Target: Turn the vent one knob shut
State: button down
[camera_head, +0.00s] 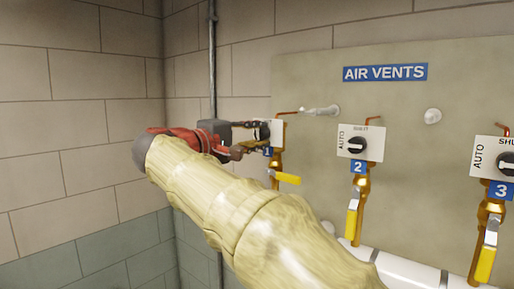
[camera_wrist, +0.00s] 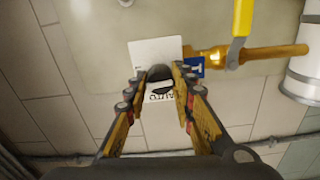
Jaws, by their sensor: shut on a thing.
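The vent one knob (camera_wrist: 160,74) is black and sits on a white plate (camera_wrist: 150,50) in the wrist view. My gripper (camera_wrist: 160,79) is shut on the knob, with one fingertip on each side of it. The word AUTO shows on the plate between the fingers; the fingers partly cover the plate, and I cannot read where the knob points. In the head view my gripper (camera_head: 257,138) reaches the vent one plate (camera_head: 278,134) from the left, and it hides most of the knob. A blue label with a 1 (camera_head: 268,152) is below.
A yellow lever (camera_head: 287,178) sticks out sideways below vent one; it also shows in the wrist view (camera_wrist: 243,17). The vent two knob (camera_head: 357,145) and vent three knob (camera_head: 506,163) are to the right on the same panel. A grey vertical pipe (camera_head: 212,70) runs behind my gripper.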

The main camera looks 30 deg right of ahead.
jog(key=shift+f+m+b, duration=0.15)
jog(key=shift+m+b, duration=0.35)
dwell(0.3)
jog(key=c, duration=1.5)
grip_release()
jog(key=shift+a, duration=0.1)
jog(key=v, duration=1.1)
jog(key=shift+s+a, duration=0.15)
jog(key=shift+a, duration=0.25)
